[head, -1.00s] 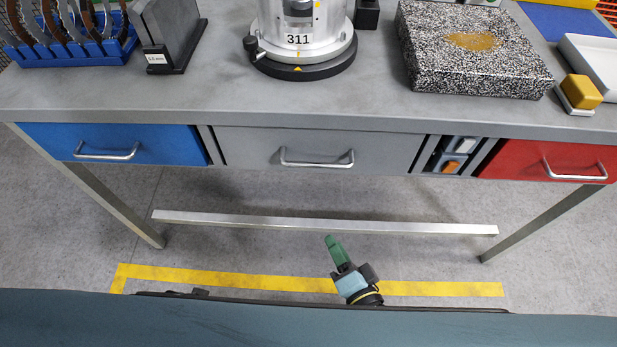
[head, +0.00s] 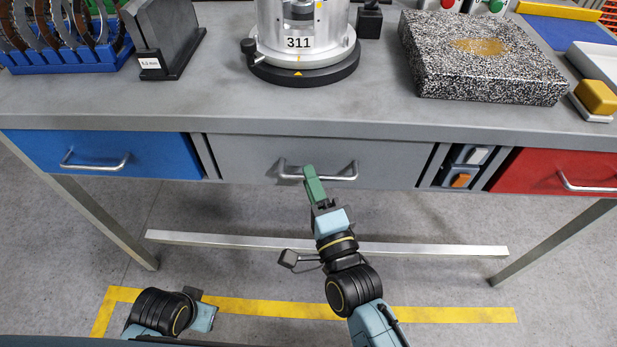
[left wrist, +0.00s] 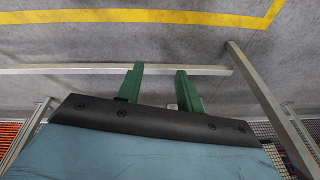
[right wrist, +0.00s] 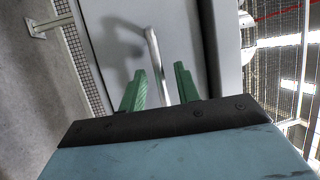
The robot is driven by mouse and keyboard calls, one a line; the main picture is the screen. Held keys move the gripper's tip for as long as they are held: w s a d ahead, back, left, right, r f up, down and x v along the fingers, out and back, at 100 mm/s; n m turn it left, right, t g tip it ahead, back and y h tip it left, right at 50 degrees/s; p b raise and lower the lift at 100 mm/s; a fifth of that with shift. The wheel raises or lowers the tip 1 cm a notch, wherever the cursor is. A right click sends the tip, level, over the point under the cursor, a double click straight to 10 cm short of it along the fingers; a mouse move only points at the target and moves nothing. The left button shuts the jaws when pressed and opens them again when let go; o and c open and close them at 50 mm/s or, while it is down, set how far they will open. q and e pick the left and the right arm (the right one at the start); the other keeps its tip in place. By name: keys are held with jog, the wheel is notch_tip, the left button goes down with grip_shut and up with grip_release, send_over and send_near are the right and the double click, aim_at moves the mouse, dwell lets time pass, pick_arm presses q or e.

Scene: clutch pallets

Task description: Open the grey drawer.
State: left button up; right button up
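The grey drawer (head: 240,158) is in the middle under the bench top, its front level with the frame, so it looks shut. Its silver bar handle (head: 345,177) also shows in the right wrist view (right wrist: 152,45). My right gripper (head: 309,172) is at the handle's left part in the head view. In the right wrist view its green fingers (right wrist: 159,69) are apart, with the bar running between them and gaps at the sides. I cannot tell if either finger touches it. My left gripper (left wrist: 157,68) is open and empty, over the floor.
A blue drawer (head: 110,150) is to the left and a red drawer (head: 545,172) to the right. A small cubby with switches (head: 462,170) sits beside the grey drawer. A metal crossbar (head: 220,240) runs low beneath. A heavy round fixture (head: 300,62) stands on the bench (head: 215,100).

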jog(key=shift+x, duration=1)
grip_shut()
